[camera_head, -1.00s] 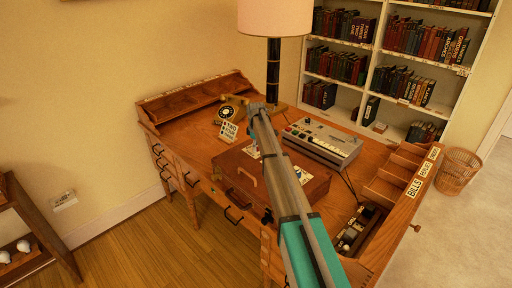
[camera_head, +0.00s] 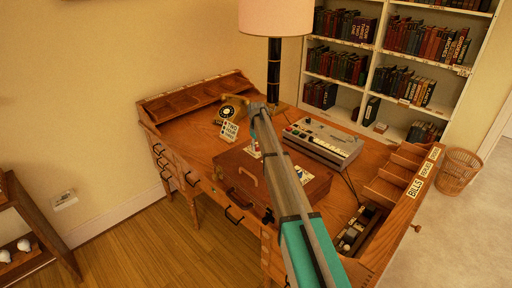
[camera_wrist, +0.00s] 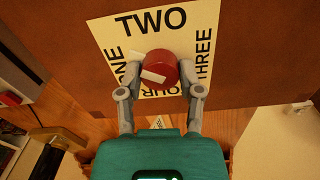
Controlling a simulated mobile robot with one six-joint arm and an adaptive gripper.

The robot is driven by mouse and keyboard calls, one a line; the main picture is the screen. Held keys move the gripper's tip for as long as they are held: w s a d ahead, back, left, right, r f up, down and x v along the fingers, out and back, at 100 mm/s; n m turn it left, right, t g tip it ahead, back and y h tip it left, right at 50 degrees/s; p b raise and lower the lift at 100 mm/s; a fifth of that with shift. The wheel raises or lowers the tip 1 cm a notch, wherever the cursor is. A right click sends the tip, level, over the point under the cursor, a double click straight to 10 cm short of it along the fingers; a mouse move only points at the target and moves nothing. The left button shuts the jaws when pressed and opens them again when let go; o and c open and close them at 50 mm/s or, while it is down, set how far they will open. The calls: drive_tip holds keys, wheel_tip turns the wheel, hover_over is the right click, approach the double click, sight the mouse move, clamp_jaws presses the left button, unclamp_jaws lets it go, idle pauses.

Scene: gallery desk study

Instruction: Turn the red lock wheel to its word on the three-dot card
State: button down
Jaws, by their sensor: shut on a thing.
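A red lock wheel (camera_wrist: 160,68) shows in the wrist view on a cream dial plate (camera_wrist: 112,38) fixed to a brown case. My gripper (camera_wrist: 163,82) is shut on the wheel, one finger at each side. The plate reads TWO at the top, THREE at right, ONE at left and a partly covered FOUR below. A white bar on the wheel reaches toward its left edge, roughly toward ONE. In the head view the case (camera_head: 305,184) lies on the desk; my arm hides the wheel. A small word card (camera_head: 229,131) stands behind it; its dots are too small to tell.
The wooden desk (camera_head: 190,130) also holds a dial telephone (camera_head: 228,111), a grey machine with buttons (camera_head: 322,140) and a lamp (camera_head: 274,62). Pigeonholes (camera_head: 390,180) line the right side. A basket (camera_head: 459,170) stands on the floor at right.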

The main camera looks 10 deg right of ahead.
drive_tip(key=m, duration=0.5)
drive_tip(key=shift+d+m, duration=0.15)
drive_tip(key=shift+m, duration=0.25)
drive_tip(key=m, duration=0.5)
drive_tip(key=shift+m, duration=0.3)
drive_tip(key=shift+c, duration=1.3)
unclamp_jaws()
